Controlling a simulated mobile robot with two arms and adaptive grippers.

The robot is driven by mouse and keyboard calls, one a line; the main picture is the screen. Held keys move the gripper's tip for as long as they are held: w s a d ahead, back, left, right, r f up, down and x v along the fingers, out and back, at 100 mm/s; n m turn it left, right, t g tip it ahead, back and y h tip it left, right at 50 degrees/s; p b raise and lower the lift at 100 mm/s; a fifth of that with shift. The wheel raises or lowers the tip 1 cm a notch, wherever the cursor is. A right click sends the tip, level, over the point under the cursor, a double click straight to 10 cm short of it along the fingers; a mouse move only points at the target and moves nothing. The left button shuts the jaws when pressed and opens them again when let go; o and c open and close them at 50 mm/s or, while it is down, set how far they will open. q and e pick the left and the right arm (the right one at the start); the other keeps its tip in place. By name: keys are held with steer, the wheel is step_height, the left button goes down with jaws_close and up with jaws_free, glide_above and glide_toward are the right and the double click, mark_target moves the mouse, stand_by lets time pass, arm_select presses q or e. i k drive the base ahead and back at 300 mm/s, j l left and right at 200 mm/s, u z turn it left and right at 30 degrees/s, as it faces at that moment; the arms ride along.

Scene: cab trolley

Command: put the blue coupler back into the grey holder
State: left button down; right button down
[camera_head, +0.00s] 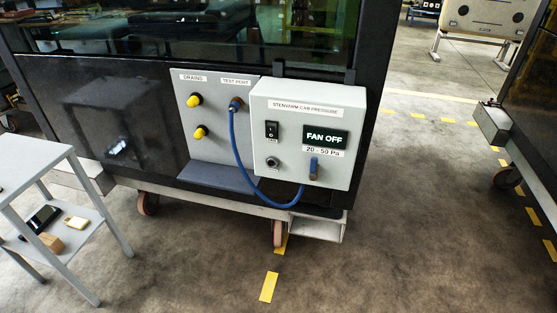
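The blue coupler (236,104) sits at the port under the TEST PORT label on the light grey panel. A blue hose (238,150) hangs from it in a loop and rises to the underside of the control box. A small blue-grey upright piece (313,168) on the lower right of the box front appears to be the holder; its opening is too small to make out. Neither of my grippers is in view.
The control box (345,105) reads FAN OFF and has a black switch (271,129) and a round fitting (272,162). Two yellow-capped drains (195,99) are left of the coupler. A grey side table (88,205) stands at left. The floor in front is clear.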

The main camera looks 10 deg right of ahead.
mark_target(235, 106)
steer(key=i+j+z, duration=0.1)
steer(key=j+z, duration=0.25)
steer(key=i+j+z, duration=0.1)
steer(key=z, duration=0.25)
steer(key=j+z, duration=0.75)
steer(key=j, duration=2.85)
